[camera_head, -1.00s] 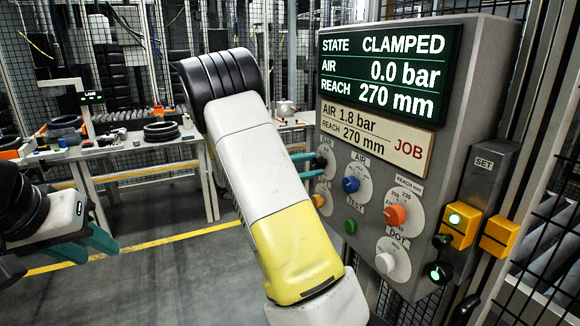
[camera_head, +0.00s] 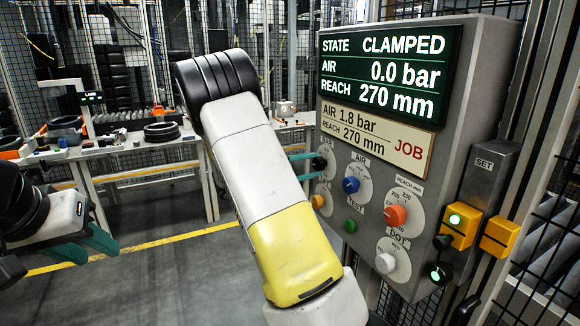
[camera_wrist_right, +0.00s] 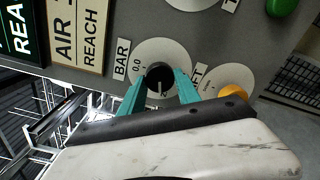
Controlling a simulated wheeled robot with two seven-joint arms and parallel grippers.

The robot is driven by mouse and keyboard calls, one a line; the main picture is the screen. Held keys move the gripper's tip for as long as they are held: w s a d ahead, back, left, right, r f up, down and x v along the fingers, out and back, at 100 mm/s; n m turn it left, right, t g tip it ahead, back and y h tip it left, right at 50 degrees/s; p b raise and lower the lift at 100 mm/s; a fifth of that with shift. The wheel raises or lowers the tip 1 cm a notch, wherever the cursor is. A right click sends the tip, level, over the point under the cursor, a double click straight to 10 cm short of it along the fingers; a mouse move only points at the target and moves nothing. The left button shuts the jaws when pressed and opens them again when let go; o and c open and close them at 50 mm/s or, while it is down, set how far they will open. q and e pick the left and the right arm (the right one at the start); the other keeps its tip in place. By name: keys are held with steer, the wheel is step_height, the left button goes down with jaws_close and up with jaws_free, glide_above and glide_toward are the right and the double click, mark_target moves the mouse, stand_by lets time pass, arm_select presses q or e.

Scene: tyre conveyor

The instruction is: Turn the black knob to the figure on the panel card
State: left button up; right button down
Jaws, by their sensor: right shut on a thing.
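The black knob (camera_head: 319,163) sits on a white dial at the upper left of the panel's controls. My right gripper (camera_wrist_right: 160,88) is shut on it, one teal finger on each side. In the right wrist view the black knob (camera_wrist_right: 160,77) shows a pale line, and the dial reads "BAR" and "0.0". The panel card (camera_head: 376,140) reads AIR 1.8 bar, REACH 270 mm, JOB. The display (camera_head: 382,72) reads STATE CLAMPED, AIR 0.0 bar, REACH 270 mm. My left gripper (camera_head: 92,245) hangs at the far left, open and empty.
Near the black knob are a blue AIR knob (camera_head: 351,185), an orange-red REACH knob (camera_head: 395,215), a yellow knob (camera_head: 318,201), a green TEST button (camera_head: 351,226) and a white DOT knob (camera_head: 385,263). A yellow SET switch box (camera_head: 461,224) is at right. A bench with tyres stands behind.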

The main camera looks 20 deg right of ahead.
steer(key=c, duration=0.9)
jaws_free()
steer(key=shift+o, duration=0.2)
steer(key=shift+a, duration=0.1)
steer(key=a, duration=0.7)
steer(key=shift+s+a, duration=0.3)
steer(key=shift+a, duration=0.05)
